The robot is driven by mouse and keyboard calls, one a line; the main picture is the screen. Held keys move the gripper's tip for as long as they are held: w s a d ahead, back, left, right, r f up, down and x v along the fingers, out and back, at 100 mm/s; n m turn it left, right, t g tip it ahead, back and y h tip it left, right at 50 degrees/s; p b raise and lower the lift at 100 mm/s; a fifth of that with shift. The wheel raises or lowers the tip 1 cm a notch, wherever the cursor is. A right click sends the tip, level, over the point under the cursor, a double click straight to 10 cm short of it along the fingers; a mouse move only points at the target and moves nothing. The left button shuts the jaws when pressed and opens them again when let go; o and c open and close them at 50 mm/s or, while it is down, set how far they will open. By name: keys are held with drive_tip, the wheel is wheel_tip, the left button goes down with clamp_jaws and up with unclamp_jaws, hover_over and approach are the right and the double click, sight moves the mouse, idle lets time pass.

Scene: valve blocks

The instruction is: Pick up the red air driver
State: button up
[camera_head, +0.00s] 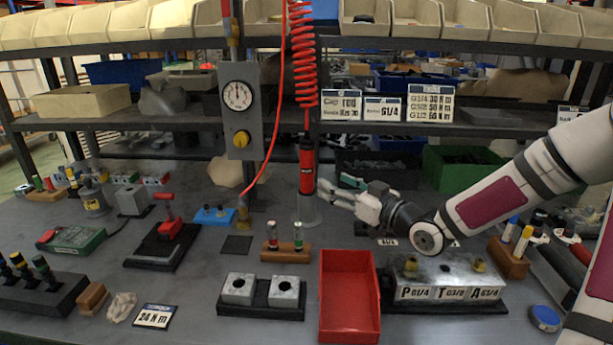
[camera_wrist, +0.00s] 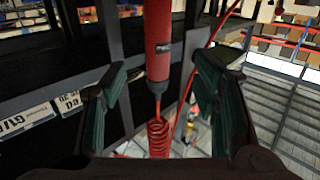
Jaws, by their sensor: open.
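The red air driver (camera_head: 306,170) hangs upright from a red coiled hose (camera_head: 303,50) near the middle of the bench, above a clear cylindrical holder (camera_head: 308,208). My gripper (camera_head: 331,186) is just to its right, with the fingers pointing left toward it. In the wrist view the driver (camera_wrist: 158,42) shows between the two spread fingers (camera_wrist: 163,82), with a visible gap on each side. The gripper is open and holds nothing. I cannot tell exactly how far the driver lies between the fingers.
A grey post with a gauge (camera_head: 238,96) stands left of the driver. A red tray (camera_head: 349,300) and a valve block (camera_head: 445,276) sit in front. A wooden stand (camera_head: 286,252) holds small fittings. Shelves with bins (camera_head: 467,165) line the back.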

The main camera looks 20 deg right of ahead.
sight(312, 170)
drive_tip(key=b+x, duration=0.2)
drive_tip(key=x, duration=0.9)
drive_tip(key=shift+w, duration=0.35)
drive_tip(key=shift+r, duration=0.15)
clamp_jaws()
